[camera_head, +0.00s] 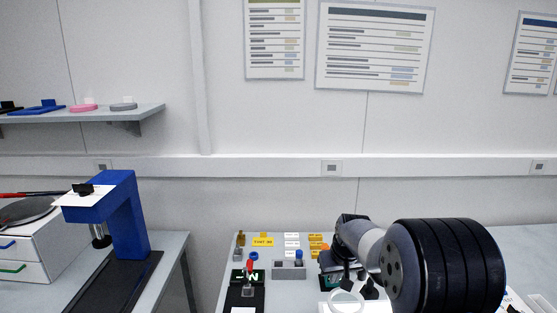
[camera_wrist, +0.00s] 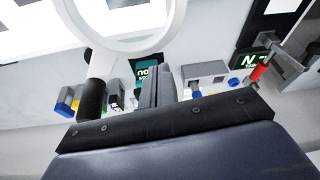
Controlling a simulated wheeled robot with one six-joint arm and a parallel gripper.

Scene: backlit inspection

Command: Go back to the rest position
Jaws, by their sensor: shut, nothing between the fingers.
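My gripper's grey fingers (camera_wrist: 157,88) stand side by side in the middle of the wrist view, shut, with nothing between them. In the head view my arm reaches in from the right over the table, and its fingers cannot be made out. A white ring magnifier (camera_wrist: 172,30) with a black handle (camera_wrist: 91,98) shows in the wrist view to the left of the fingers. The ring magnifier also appears in the head view (camera_head: 333,298), low beside my arm. I cannot tell how far it is from my gripper.
A table (camera_head: 224,291) holds a grey holder block (camera_head: 289,272), a dark pad (camera_head: 247,296) with a red-topped piece, and several yellow and white labels. A blue stand (camera_head: 128,215) and a white drawer box (camera_head: 30,257) are on the left bench. A wall shelf (camera_head: 140,113) is above them.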

